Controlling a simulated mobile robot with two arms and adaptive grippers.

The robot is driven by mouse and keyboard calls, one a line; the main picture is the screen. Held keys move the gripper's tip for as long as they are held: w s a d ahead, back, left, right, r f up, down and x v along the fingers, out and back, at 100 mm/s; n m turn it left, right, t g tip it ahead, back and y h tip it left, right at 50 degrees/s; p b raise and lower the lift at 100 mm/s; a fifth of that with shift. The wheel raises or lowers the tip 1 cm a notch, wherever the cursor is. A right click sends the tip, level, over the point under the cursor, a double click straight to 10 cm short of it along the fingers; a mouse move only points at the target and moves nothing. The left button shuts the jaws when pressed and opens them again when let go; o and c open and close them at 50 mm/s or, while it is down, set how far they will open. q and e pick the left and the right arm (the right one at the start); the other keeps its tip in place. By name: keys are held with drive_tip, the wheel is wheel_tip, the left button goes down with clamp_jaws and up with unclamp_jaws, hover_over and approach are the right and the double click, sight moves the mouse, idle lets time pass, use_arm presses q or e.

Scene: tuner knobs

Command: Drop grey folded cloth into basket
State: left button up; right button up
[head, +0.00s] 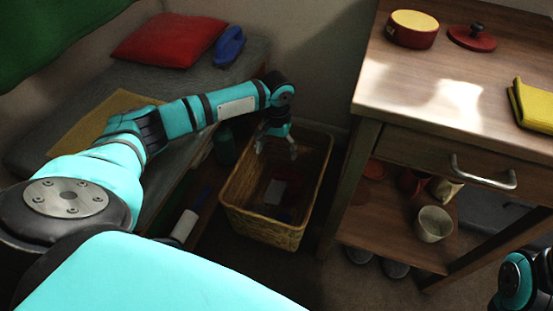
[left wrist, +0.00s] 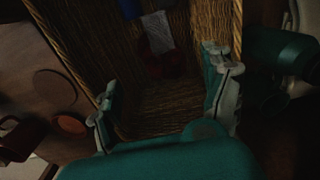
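The wicker basket (head: 262,228) stands on the floor left of the wooden cabinet; its woven wall fills much of the left wrist view (left wrist: 75,40). A small pale grey folded piece, seemingly the grey cloth (head: 275,192), lies inside the basket among dark items. It also shows in the left wrist view (left wrist: 157,31). My left gripper (head: 276,148) is over the basket's far part, pointing down. Its fingers are spread wide with nothing between them (left wrist: 165,95), apart from the cloth. My right gripper is out of the picture; only part of my right arm shows at the lower right.
The cabinet top (head: 425,85) holds a red pot with a yellow top (head: 412,29), a red lid (head: 472,37) and a yellow cloth (head: 535,104). A bench at left bears a red cushion (head: 170,40) and a blue item (head: 229,46). A cup (head: 433,224) stands on the shelf.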

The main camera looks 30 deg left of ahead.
use_arm(q)
wheel_tip(320, 180, up, 12)
idle(0.7)
idle(0.4)
